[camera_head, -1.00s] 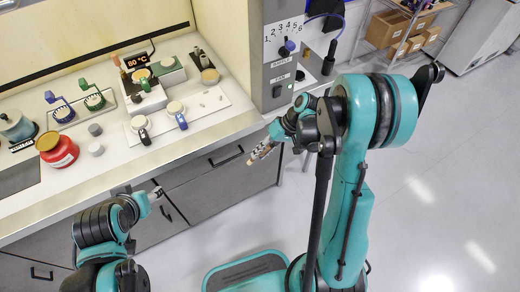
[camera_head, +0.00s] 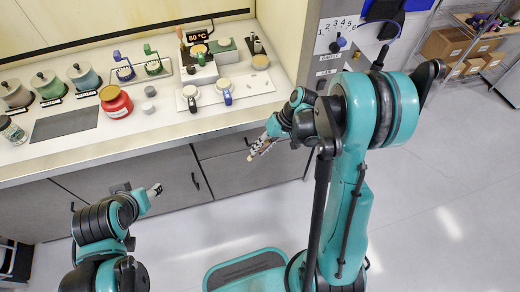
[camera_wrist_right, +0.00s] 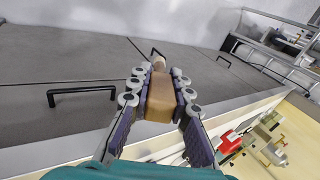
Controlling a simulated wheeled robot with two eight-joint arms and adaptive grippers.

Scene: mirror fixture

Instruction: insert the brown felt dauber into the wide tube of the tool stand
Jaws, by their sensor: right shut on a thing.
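My right gripper (camera_head: 256,152) hangs in front of the counter, over the drawer fronts. In the right wrist view the gripper (camera_wrist_right: 160,95) is shut on the brown felt dauber (camera_wrist_right: 160,100), a brown block with a paler tip pointing away from my wrist. What seems to be the tool stand (camera_head: 257,46), with dark upright tubes, is at the back right of the counter, well apart from the dauber. Its tube openings are too small to make out. My left gripper (camera_head: 155,189) is low in front of the cabinets; its fingers are too small to judge.
A red jar (camera_head: 116,103) and two small grey cylinders stand mid-counter. A white tray (camera_head: 240,88) holds lidded cups. Canisters (camera_head: 47,87) line the left back. A tall grey machine (camera_head: 335,45) bounds the right end. The floor in front is clear.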

